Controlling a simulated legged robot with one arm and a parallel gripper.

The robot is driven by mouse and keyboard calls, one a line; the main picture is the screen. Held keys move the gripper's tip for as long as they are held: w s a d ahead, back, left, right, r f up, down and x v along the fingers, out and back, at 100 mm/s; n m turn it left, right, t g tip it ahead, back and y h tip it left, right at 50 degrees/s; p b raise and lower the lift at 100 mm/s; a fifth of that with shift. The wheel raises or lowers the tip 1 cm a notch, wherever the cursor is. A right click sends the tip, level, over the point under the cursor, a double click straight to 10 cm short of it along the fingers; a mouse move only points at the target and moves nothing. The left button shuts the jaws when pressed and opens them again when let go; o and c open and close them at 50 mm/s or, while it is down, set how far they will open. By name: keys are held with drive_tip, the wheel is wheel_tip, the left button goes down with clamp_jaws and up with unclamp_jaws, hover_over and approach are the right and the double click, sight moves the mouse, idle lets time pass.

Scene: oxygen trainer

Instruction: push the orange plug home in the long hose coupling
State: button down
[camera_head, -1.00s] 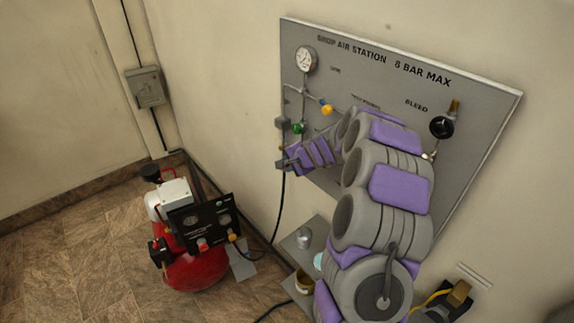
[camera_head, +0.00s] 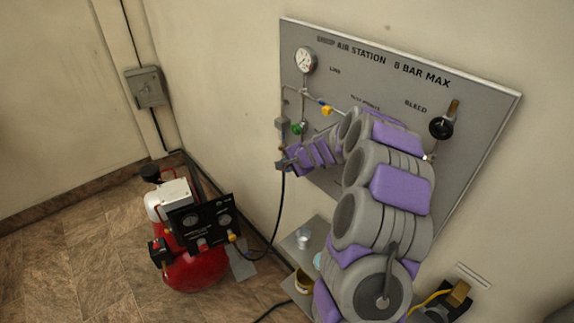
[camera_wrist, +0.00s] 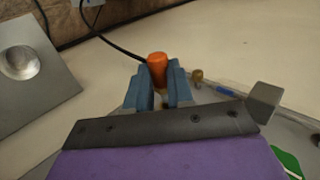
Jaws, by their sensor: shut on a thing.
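My gripper (camera_wrist: 158,88) shows in the wrist view with its two blue fingers closed around the orange plug (camera_wrist: 157,66). The plug's rounded orange end sticks out past the fingertips, and a paler part shows between the fingers below it. In the head view my gripper (camera_head: 284,160) is at the left edge of the grey panel, where a black hose (camera_head: 281,205) hangs down. I cannot make out the long hose coupling clearly, nor how deep the plug sits in it; the fingers and arm hide that area.
The grey air station panel (camera_head: 470,105) carries a gauge (camera_head: 305,60), a yellow-handled valve (camera_head: 327,111), a green part (camera_head: 298,128) and a black bleed knob (camera_head: 441,127). A red compressor (camera_head: 195,270) stands on the floor at left. A small shelf (camera_head: 294,243) with cups is below my arm.

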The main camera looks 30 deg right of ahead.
drive_tip(key=shift+w+d+p, duration=0.25)
drive_tip(key=shift+d+p, duration=0.15)
drive_tip(key=shift+d, duration=0.5)
drive_tip(key=shift+w+d+r, duration=0.1)
drive_tip(key=shift+d+r, duration=0.25)
idle(1.0)
drive_tip(key=shift+a+f, duration=0.2)
drive_tip(key=shift+a, duration=0.2)
idle(0.3)
drive_tip(key=shift+s+a+f+b, duration=0.15)
drive_tip(key=shift+s+f+b, duration=0.05)
drive_tip(key=shift+f+b, duration=0.1)
idle(0.7)
drive_tip(key=shift+w+d+r+p, duration=0.2)
drive_tip(key=shift+d+r+p, duration=0.2)
drive_tip(key=shift+d, duration=0.2)
idle(1.5)
